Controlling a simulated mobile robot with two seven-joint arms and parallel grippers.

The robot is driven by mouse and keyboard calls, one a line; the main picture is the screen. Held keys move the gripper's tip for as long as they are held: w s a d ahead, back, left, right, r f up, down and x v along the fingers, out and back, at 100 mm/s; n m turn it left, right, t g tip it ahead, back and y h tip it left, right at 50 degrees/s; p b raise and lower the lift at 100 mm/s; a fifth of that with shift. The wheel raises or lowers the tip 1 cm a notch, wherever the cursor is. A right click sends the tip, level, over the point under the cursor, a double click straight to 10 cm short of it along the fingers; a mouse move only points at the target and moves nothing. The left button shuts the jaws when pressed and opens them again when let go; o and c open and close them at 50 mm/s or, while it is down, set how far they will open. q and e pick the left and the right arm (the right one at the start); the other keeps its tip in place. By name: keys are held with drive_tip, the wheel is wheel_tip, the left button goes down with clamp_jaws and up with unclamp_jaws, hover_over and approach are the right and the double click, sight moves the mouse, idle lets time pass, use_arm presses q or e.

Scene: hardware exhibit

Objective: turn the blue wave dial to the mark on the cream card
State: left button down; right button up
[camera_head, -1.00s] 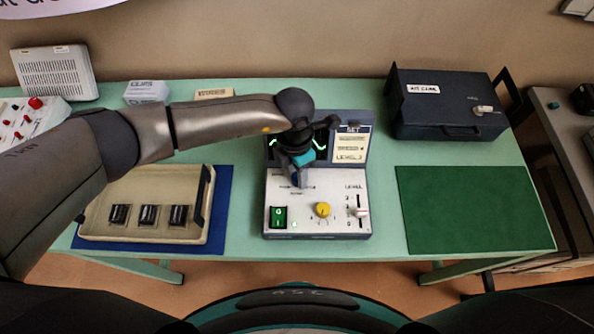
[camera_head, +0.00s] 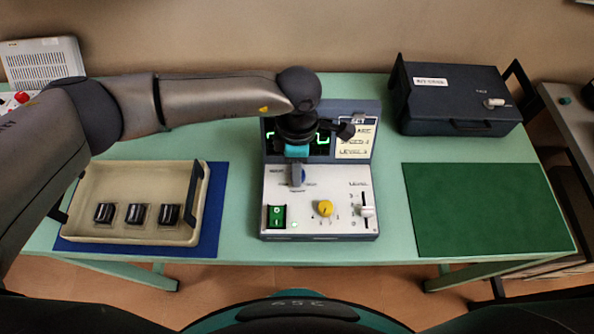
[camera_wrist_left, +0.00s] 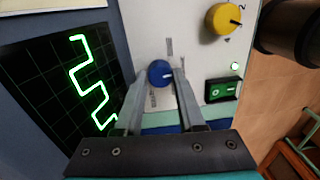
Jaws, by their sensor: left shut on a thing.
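The blue wave dial (camera_wrist_left: 160,73) is on the white sloping panel of the instrument (camera_head: 318,226), with a pale pointer line on its face. It shows only partly behind the fingers in the head view (camera_head: 303,175). My left gripper (camera_wrist_left: 161,82) comes down over the dial and is shut on it, one finger on each side. The cream card (camera_head: 357,141) stands right of the dark screen, headed SET; its lower line reads LEVEL and a digit I cannot read surely. The screen (camera_wrist_left: 72,82) shows a green square-cornered trace. My right gripper is not in view.
The panel also has a yellow knob (camera_head: 325,208), a green switch (camera_head: 277,216) and a white level slider (camera_head: 367,211). A cream tray (camera_head: 138,234) with several black pieces stands left on a blue mat. A dark case (camera_head: 455,97) and a bare green mat (camera_head: 488,210) are right.

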use_arm(q)
drive_tip(key=shift+m+b, duration=0.65)
drive_tip(key=shift+m, duration=0.25)
drive_tip(key=c, duration=0.8)
unclamp_jaws()
drive_tip(key=r, duration=1.5)
drive_tip(key=shift+w+d+r+p, duration=0.1)
drive_tip(key=shift+w+r+p, duration=0.05)
drive_tip(key=shift+w+p, duration=0.2)
